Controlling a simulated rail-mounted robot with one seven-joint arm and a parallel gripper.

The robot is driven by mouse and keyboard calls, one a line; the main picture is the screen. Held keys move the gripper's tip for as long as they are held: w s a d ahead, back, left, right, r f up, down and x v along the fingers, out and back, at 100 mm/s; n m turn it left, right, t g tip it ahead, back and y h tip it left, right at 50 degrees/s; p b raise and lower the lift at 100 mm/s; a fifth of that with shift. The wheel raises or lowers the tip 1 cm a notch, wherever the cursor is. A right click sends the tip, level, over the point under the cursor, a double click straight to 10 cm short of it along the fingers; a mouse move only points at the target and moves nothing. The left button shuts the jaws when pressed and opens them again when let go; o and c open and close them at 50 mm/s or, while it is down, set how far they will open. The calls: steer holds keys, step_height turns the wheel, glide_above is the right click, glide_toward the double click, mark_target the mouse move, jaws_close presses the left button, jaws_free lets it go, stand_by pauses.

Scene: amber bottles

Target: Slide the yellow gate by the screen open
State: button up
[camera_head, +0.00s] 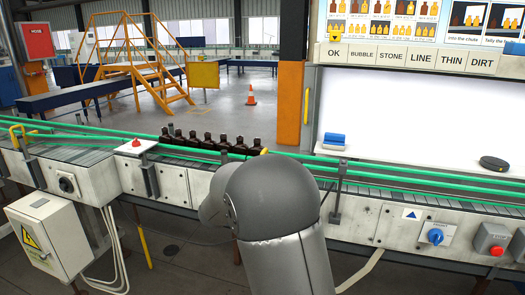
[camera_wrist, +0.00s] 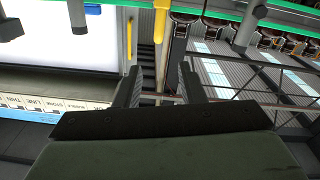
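In the wrist view my gripper (camera_wrist: 159,76) is open, with a wide empty gap between its two dark fingers. A yellow upright piece (camera_wrist: 159,24) stands beyond the fingertips by the green rail, apart from them. In the head view a small yellow tip (camera_head: 264,151) shows just above my grey arm; the rest there is hidden. A thin yellow bar (camera_head: 306,105) is on the post at the left edge of the white screen (camera_head: 405,115); it also shows in the wrist view (camera_wrist: 131,40). I cannot tell which yellow piece is the gate. My arm hides my gripper in the head view.
Several amber bottles (camera_head: 208,141) stand in a row on the conveyor left of my arm. Green guard rails (camera_head: 430,186) run along the conveyor. A blue block (camera_head: 334,140) and a dark round puck (camera_head: 494,163) lie by the screen. A red button (camera_head: 497,250) is at the right.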

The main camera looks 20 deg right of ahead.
mark_target(263, 153)
steer(key=p+x, duration=0.3)
steer(key=x, duration=1.3)
steer(key=shift+w+d, duration=0.1)
steer(key=shift+d, duration=0.25)
steer(key=shift+c, duration=0.4)
